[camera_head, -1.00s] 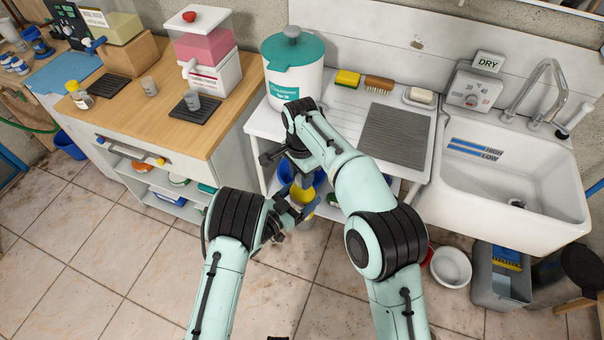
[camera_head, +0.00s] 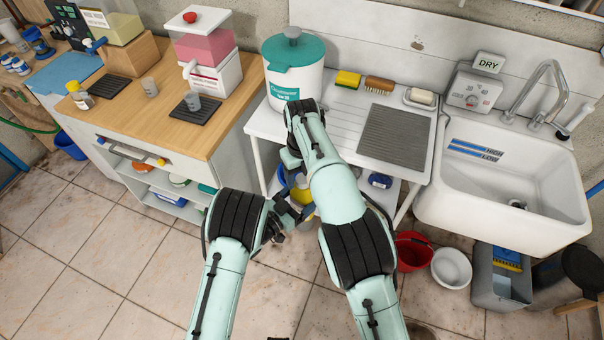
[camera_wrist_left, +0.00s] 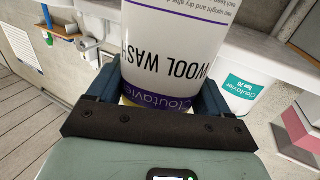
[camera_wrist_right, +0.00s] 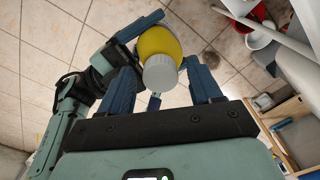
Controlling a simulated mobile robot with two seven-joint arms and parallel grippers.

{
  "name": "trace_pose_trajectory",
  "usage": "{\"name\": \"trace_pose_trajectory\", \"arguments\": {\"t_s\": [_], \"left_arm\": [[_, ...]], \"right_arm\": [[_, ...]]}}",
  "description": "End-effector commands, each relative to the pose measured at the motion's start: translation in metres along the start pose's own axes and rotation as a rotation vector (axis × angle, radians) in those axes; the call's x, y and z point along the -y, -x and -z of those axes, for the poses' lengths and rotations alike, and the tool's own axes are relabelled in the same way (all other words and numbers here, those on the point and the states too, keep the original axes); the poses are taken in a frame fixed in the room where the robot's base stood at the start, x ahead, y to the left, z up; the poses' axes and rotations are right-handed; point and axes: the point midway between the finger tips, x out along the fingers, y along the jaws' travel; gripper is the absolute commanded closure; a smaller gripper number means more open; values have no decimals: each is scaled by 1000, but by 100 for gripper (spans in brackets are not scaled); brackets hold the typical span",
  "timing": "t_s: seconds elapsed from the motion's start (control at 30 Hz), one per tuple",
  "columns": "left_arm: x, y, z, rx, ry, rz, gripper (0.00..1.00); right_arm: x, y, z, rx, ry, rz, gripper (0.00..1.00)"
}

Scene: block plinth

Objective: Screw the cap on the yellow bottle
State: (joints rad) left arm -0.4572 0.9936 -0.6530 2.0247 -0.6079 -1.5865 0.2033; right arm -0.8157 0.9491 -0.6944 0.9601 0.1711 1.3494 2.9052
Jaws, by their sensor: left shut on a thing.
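The yellow bottle (camera_head: 298,196) is held in front of the counter, partly hidden by my arms. In the right wrist view its yellow shoulder (camera_wrist_right: 158,42) shows, with a pale grey ribbed cap (camera_wrist_right: 160,73) at its neck. How tightly the cap sits cannot be told. In the left wrist view its white label (camera_wrist_left: 175,45) reads "WOOL WASH" above a purple band. My left gripper (camera_wrist_left: 160,98) is shut around the bottle's body. My right gripper (camera_wrist_right: 165,80) is open, its fingers on either side of the cap with gaps between.
A white dispenser with a teal lid (camera_head: 293,75) stands on the counter behind my right arm. A ribbed drainer mat (camera_head: 396,133) and sink (camera_head: 500,175) lie to the right. A red bucket (camera_head: 412,250) and white bowl (camera_head: 451,267) stand on the floor.

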Motion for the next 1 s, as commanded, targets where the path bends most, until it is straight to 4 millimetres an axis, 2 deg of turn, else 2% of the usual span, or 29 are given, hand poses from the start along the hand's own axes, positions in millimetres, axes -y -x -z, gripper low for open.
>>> {"name": "trace_pose_trajectory", "arguments": {"t_s": [0.27,0.63,0.93,1.0], "left_arm": [[0,0,1,-2,0,0,100],[0,0,1,-2,0,0,100],[0,0,1,-2,0,0,100],[0,0,1,-2,0,0,100]], "right_arm": [[0,1,0,0,2,0,36],[0,42,0,2,3,1,36],[0,45,0,0,3,0,36],[0,45,0,0,7,0,39]]}}
